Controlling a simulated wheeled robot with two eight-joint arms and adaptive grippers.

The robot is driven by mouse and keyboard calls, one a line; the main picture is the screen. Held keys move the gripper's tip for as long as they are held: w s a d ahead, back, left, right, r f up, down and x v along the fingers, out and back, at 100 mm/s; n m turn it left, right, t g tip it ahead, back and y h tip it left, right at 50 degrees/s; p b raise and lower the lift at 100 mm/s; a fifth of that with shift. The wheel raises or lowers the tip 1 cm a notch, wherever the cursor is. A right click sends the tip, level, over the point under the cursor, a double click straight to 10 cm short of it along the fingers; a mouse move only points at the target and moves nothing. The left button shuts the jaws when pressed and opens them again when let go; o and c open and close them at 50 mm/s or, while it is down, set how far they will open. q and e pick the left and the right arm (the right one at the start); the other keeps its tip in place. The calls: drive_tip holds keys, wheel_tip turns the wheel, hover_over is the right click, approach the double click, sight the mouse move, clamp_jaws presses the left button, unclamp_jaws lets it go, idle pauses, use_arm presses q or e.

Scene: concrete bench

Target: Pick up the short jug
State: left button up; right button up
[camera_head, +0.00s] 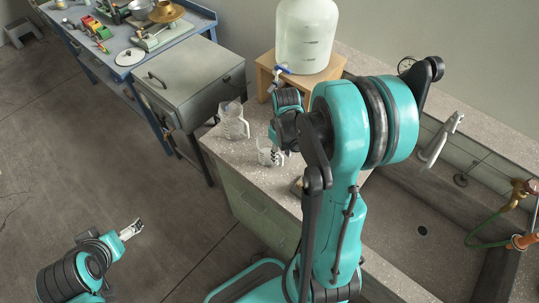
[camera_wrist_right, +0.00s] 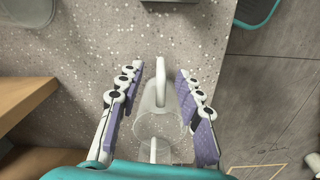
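The short jug (camera_head: 265,153) is clear and stands on the speckled counter, partly hidden by my right gripper (camera_head: 276,155). In the right wrist view the short jug (camera_wrist_right: 156,116) lies between my right gripper's (camera_wrist_right: 159,71) two spread fingers, its pale handle (camera_wrist_right: 161,80) pointing to the top of the picture. The fingers are apart on both sides of the handle, with visible gaps. A taller clear jug (camera_head: 233,121) stands just left of the short one. My left gripper (camera_head: 131,230) is over the floor, far from the jugs; its finger gap is too small to tell.
A white water dispenser (camera_head: 305,35) with a blue tap stands on a wooden stand (camera_head: 328,72) behind the jugs. A grey cabinet (camera_head: 190,82) is to the left. A sink basin (camera_head: 405,220) is to the right. The counter's front edge is close to the jugs.

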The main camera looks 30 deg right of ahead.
sight(282, 165)
drive_tip(key=f+b, duration=0.2)
drive_tip(key=f, duration=0.3)
drive_tip(key=shift+s, duration=0.2)
drive_tip(key=shift+a+r, duration=0.1)
drive_tip(key=shift+c, duration=0.4)
clamp_jaws()
